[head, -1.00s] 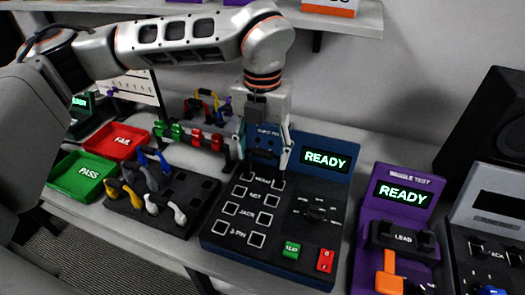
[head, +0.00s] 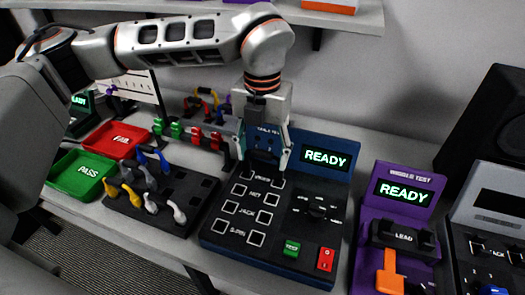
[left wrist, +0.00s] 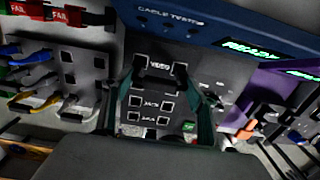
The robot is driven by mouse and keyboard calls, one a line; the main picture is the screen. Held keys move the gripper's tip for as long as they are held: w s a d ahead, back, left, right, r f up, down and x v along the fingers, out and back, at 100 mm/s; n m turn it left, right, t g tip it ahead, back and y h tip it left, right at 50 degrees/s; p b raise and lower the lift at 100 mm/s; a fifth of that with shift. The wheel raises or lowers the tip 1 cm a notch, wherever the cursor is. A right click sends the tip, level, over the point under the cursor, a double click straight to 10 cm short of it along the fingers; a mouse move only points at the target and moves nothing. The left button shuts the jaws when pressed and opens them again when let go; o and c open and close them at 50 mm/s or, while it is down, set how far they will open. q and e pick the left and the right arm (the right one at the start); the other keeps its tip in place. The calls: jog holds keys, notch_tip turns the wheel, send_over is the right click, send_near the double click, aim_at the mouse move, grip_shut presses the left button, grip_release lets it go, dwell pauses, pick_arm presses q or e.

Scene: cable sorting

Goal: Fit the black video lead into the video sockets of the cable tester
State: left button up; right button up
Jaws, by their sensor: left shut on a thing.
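The cable tester (head: 222,236) is a dark panel with a blue back and a green READY screen. It has paired square sockets in labelled rows, with the video sockets in the top row. My left gripper (head: 263,163) points down over that row. It is shut on the black video lead (head: 262,160), which is hard to make out against the dark panel. In the left wrist view the lead (left wrist: 158,84) lies between the gripper fingers by the VIDEO label. Its ends are at or just above the video sockets; I cannot tell if they are seated. My right gripper is not in view.
Left of the tester is a dark holder (head: 187,186) with blue, grey, yellow and white leads. Beyond are a red FAIL tray (head: 117,139), a green PASS tray (head: 82,177) and a rack of red and green clips. A purple wiggle tester (head: 366,225) stands right.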

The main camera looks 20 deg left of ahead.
pick_arm(q)
jog(key=shift+f, duration=0.45)
dwell(1.1)
jog(key=o, duration=1.8)
jog(key=shift+c, duration=0.2)
jog(key=shift+r, duration=0.1)
jog(key=shift+r+p, duration=1.5)
jog(key=shift+r, duration=1.1)
jog(key=shift+r+p, duration=0.75)
jog(key=shift+r, duration=0.6)
jog(key=shift+s+f, duration=0.1)
